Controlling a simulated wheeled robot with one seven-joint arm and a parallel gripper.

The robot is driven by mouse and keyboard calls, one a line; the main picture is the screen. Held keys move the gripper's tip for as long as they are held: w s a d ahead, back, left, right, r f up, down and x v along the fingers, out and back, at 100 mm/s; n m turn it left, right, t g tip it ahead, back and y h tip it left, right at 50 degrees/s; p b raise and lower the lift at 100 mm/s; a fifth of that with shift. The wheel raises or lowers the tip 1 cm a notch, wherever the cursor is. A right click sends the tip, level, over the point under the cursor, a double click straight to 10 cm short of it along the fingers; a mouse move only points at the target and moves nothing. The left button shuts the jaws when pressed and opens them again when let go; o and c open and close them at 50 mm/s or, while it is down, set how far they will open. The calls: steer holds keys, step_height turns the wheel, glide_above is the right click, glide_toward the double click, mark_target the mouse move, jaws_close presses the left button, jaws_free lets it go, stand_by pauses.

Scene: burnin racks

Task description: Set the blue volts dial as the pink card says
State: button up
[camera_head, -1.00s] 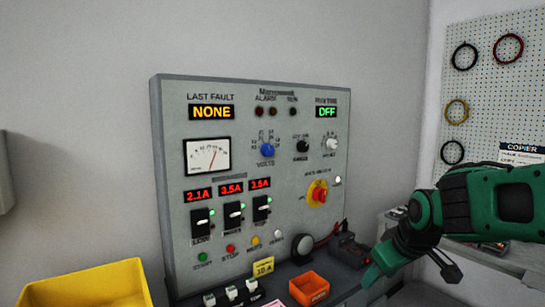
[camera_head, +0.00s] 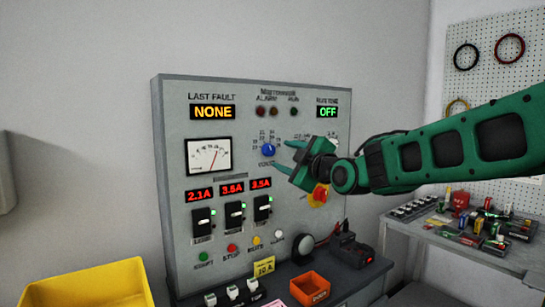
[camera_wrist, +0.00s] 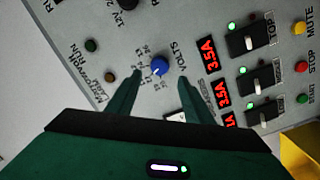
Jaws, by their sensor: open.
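The blue volts dial (camera_head: 268,149) is a round knob on the grey panel, with small numbers around it and VOLTS printed below. It also shows in the wrist view (camera_wrist: 160,66), where a light pointer mark is visible but the value it points to is too small to read. My gripper (camera_head: 281,156) is open just in front of the panel, right of the dial in the head view. In the wrist view the dial lies just beyond and between the two fingertips (camera_wrist: 159,82), apparently untouched. A pink card (camera_head: 273,303) barely shows at the bottom edge, its text unreadable.
The panel (camera_head: 178,122) carries a meter (camera_head: 209,155), several rocker switches (camera_head: 233,214) and a red emergency knob (camera_head: 320,194) below my gripper. A yellow bin (camera_head: 100,287) and an orange box (camera_head: 310,289) stand below. My arm hides the panel's right-hand knobs.

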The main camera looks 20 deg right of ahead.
mark_target(271, 151)
steer(key=x, duration=0.7)
steer(key=c, duration=1)
